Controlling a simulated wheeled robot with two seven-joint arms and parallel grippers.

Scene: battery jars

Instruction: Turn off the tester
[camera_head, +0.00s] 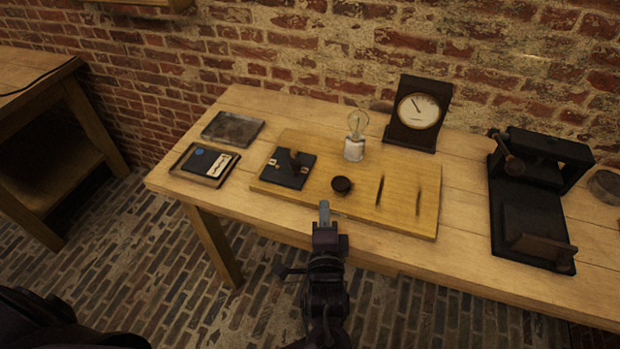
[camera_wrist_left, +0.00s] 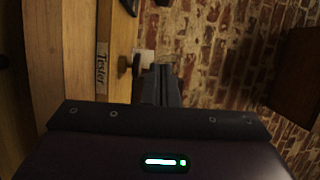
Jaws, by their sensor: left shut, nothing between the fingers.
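The tester is a wooden board (camera_head: 410,210) lying on the workbench. It carries a light bulb on a white base (camera_head: 354,149), a dark square plate with a small lever (camera_head: 287,168), a round dark knob (camera_head: 341,185) and two dark slots. A "Tester" label (camera_wrist_left: 102,65) shows in the left wrist view, with a dark knob-like part (camera_wrist_left: 124,65) and a pale plate (camera_wrist_left: 145,57) beside it. My left gripper (camera_head: 324,205) is shut and empty at the board's front edge, just in front of the round knob. It also shows in the left wrist view (camera_wrist_left: 160,72), right of the knob-like part. Contact cannot be told.
A dial meter (camera_head: 418,111) stands behind the board. A black stand with a clamp-like part (camera_head: 530,200) is at the right. A grey tray (camera_head: 232,129) and a tray with a card (camera_head: 205,164) lie at the left. Another wooden table (camera_head: 40,75) stands far left.

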